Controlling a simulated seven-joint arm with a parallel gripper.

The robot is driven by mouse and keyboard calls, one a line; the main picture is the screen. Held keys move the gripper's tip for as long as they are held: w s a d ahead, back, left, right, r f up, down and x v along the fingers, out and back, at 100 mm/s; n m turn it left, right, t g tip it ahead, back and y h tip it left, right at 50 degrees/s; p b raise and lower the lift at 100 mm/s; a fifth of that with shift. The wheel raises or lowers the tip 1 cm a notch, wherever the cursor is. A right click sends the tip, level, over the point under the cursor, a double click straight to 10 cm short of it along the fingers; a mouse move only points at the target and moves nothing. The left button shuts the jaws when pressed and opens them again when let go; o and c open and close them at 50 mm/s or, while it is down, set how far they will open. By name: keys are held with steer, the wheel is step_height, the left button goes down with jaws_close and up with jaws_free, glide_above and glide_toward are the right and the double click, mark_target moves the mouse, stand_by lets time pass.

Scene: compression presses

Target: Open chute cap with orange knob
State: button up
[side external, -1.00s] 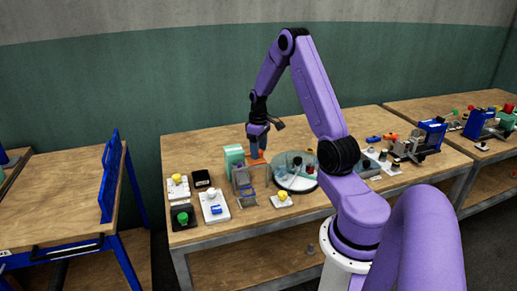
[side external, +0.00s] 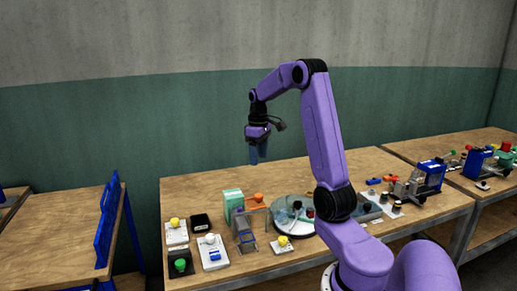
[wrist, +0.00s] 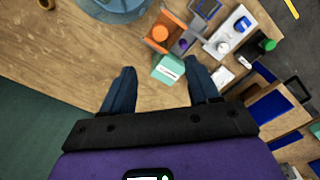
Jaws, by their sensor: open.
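The orange knob (side external: 258,197) stands on top of an orange chute cap (side external: 248,204), above a grey chute stand (side external: 242,225) near the middle of the table. In the wrist view the knob (wrist: 160,34) and the orange cap around it show beyond my fingers. I cannot tell whether the cap sits fully closed. My gripper (side external: 258,160) is open and empty, raised above and behind the knob and apart from it.
A teal box (side external: 233,203) stands left of the chute, close to it. A round glass-like dish (side external: 292,216) is to the right. Button blocks with yellow (side external: 175,222), white (side external: 210,239) and green (side external: 180,265) knobs stand at the left. The table's back left is clear.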

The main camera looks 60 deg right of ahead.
steer(key=shift+r, duration=1.15)
steer(key=s+a+n, duration=0.2)
steer(key=a+n, duration=0.4)
steer(key=a, duration=2)
steer(key=s+a+f+n, duration=0.2)
steer(key=s+a, duration=0.3)
steer(key=s, duration=0.5)
steer(key=s+a+f+n, duration=0.2)
steer(key=s+a+n, duration=0.2)
steer(key=s, duration=0.7)
steer(key=shift+a+f+n, duration=0.15)
steer(key=shift+a+n, duration=0.15)
steer(key=shift+a, duration=0.8)
